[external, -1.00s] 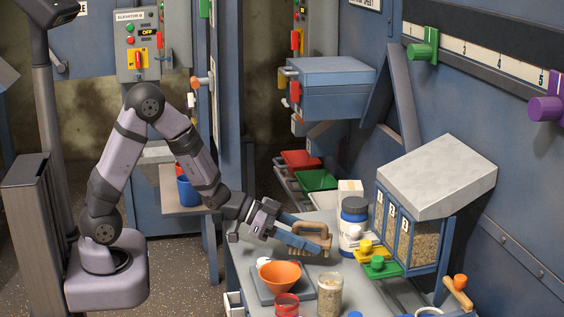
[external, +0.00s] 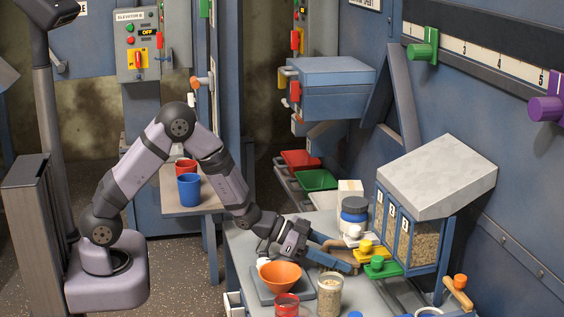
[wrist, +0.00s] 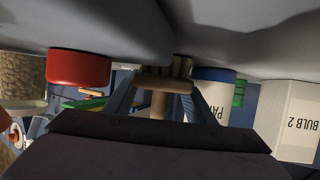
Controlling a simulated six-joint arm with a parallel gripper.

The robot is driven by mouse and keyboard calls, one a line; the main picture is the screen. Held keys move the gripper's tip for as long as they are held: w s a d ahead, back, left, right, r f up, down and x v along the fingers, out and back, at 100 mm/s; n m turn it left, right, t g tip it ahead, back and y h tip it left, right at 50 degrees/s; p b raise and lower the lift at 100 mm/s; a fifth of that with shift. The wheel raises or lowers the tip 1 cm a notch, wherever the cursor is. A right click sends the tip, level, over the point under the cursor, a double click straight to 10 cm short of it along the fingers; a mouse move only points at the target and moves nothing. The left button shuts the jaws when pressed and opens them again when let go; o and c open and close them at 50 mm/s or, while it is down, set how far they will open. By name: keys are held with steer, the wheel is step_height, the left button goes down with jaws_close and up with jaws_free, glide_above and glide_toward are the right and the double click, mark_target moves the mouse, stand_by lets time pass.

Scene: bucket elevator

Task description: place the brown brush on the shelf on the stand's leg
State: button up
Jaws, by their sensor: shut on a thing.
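A small light-brown shelf (external: 172,208) sits beside the blue upright at left centre, behind my arm. A red cup (external: 186,167) and a blue cup (external: 189,188) stand on it.
An orange bowl (external: 280,274) on a dark plate and a jar of grain (external: 330,296) stand close to my gripper. The open floor lies left of the bench (external: 240,262).

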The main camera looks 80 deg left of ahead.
steer(key=shift+f, duration=0.1)
steer(key=o, duration=0.9)
steer(key=shift+c, duration=0.2)
steer(key=shift+s+a+r, duration=0.1)
steer(key=shift+s+r, duration=0.05)
steer(key=shift+r, duration=0.05)
steer(key=v, duration=1.1)
steer(key=shift+s+r, duration=0.1)
steer(key=shift+s, duration=0.15)
steer(key=c, duration=0.8)
